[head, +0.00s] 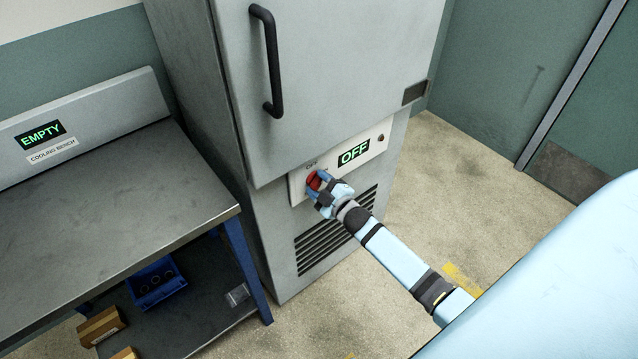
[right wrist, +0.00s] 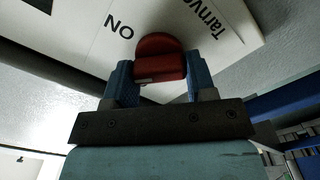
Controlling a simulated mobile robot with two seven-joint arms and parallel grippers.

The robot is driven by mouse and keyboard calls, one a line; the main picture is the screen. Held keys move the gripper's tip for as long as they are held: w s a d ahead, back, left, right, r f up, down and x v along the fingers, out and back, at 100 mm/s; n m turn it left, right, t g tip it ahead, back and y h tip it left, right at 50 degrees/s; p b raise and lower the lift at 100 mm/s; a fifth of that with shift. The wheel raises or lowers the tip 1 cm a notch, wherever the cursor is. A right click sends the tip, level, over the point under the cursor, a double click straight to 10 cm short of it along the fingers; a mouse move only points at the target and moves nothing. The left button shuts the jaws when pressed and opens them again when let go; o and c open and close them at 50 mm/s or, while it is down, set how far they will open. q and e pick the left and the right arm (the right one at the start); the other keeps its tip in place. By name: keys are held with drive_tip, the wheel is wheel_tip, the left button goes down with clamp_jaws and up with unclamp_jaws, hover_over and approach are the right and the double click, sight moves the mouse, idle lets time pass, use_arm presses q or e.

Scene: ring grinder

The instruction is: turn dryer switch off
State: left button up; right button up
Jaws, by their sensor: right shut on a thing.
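The dryer (head: 330,80) is a tall grey cabinet with a black door handle. Its white control panel (head: 379,142) carries a lit display (head: 353,153) reading OFF. The red dryer switch (head: 313,181) sits at the panel's left end. My right gripper (head: 318,188) is at the switch. In the right wrist view the red switch knob (right wrist: 160,58) stands between the two blue fingers of my right gripper (right wrist: 160,85), which are shut on it. The letters ON show on the panel to the left of the knob. My left gripper is not in view.
A grey cooling bench (head: 100,215) with a display (head: 41,136) reading EMPTY stands left of the dryer, its top clear. Below it, a blue bin (head: 157,283) and small boxes (head: 101,326) lie on the shelf. The floor right of the dryer is free.

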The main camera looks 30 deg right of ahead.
drive_tip(key=n, duration=0.3)
drive_tip(key=shift+f+b, duration=0.15)
drive_tip(key=shift+b, duration=0.15)
drive_tip(key=shift+n+b, duration=0.35)
drive_tip(key=shift+n, duration=0.85)
drive_tip(key=shift+n+b, duration=0.3)
drive_tip(key=shift+n, duration=0.6)
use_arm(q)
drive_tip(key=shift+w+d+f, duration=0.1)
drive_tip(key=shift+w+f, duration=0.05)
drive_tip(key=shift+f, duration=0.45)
use_arm(e)
drive_tip(key=shift+n, duration=0.3)
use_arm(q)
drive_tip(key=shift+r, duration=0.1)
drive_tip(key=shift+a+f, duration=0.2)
use_arm(e)
drive_tip(key=shift+n, duration=0.3)
drive_tip(key=o, duration=0.9)
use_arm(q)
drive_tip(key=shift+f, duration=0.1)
use_arm(e)
drive_tip(key=shift+o, duration=0.2)
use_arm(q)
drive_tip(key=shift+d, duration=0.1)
